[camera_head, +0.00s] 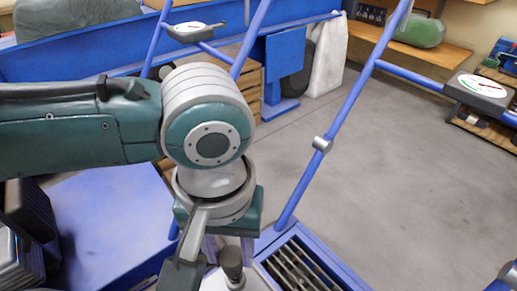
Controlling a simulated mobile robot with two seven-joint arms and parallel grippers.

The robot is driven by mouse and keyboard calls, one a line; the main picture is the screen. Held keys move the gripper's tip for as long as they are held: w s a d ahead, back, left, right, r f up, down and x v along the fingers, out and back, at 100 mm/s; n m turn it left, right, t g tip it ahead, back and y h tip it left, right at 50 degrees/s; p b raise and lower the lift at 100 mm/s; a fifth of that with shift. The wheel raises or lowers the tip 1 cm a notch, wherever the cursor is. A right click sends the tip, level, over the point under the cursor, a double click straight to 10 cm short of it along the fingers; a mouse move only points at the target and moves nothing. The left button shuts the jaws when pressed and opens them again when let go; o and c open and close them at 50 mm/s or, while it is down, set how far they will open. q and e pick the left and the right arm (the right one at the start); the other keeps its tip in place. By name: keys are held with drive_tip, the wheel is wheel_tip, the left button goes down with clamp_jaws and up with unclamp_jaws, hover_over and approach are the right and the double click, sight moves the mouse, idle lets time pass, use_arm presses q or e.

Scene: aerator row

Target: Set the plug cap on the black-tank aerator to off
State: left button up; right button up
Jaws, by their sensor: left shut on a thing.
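My left gripper (229,250) points down at the bottom centre, over a light grey machine part between blue frame tubes. Its two fingers stand on either side of a dark grey rounded cap (231,262), which looks like the plug cap. The gripper is shut on it. The cap stands upright on the light part; its lower end and the fingertips are hard to make out. My left arm hides much of the machine behind it. I cannot tell which tank is black. My right gripper is not clearly in view.
Blue handle tubes (331,130) rise on the right of my gripper. A dial plate (485,86) sits at the right, another dial (188,31) at the top left. A blue slotted tray (305,268) lies at the lower right. The grey floor (420,175) is clear.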

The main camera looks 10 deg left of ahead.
use_arm(q)
clamp_jaws()
idle(0.8)
